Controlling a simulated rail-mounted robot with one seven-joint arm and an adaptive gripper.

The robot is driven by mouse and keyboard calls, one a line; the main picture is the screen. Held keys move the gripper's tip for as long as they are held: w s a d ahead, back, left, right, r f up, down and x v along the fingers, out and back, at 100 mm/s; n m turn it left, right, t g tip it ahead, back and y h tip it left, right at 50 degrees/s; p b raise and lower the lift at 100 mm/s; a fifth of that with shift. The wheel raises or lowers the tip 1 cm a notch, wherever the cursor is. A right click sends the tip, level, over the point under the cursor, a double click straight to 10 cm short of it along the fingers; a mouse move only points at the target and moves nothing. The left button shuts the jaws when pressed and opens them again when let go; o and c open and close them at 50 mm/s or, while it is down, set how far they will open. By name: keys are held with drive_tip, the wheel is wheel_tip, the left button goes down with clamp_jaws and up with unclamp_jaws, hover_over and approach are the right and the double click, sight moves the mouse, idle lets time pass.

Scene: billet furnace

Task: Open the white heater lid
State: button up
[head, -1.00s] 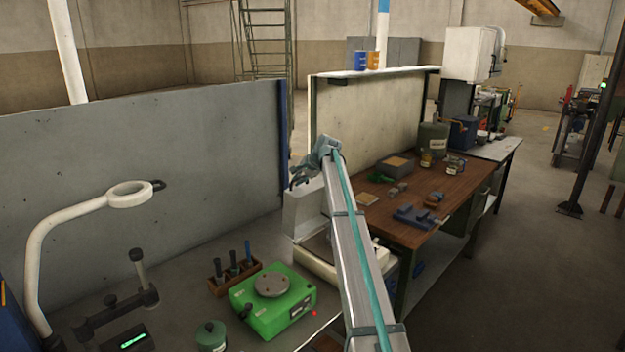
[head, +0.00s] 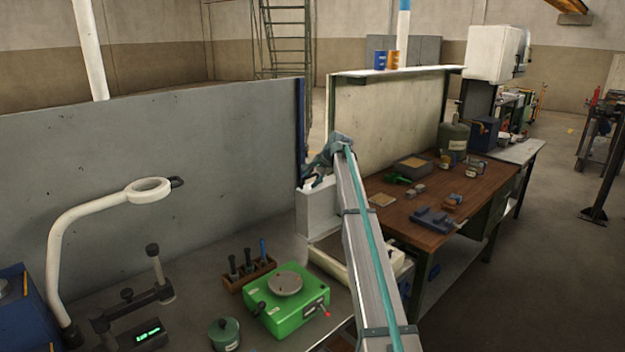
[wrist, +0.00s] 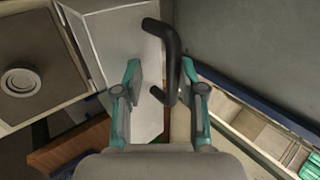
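The white heater stands between the two benches, partly hidden behind my arm. Its white body (head: 328,264) shows low in the head view, and its lid (head: 318,213) stands raised, about upright. In the wrist view the lid (wrist: 128,50) is a pale panel with a black curved handle (wrist: 172,50). The heater's open top (wrist: 45,62) with a round fitting lies at left. My gripper (head: 316,176) is at the lid's upper edge. In the wrist view my gripper (wrist: 160,78) has its fingers apart, with the handle between them; whether they touch it is unclear.
A grey partition (head: 150,170) stands behind and to the left of the lid. A green device (head: 286,302), a tool rack (head: 248,274) and a lamp (head: 60,250) occupy the near bench. A wooden table (head: 450,205) with small items is at right.

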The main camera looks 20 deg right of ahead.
drive_tip(key=shift+s, duration=0.1)
drive_tip(key=v, duration=1.2)
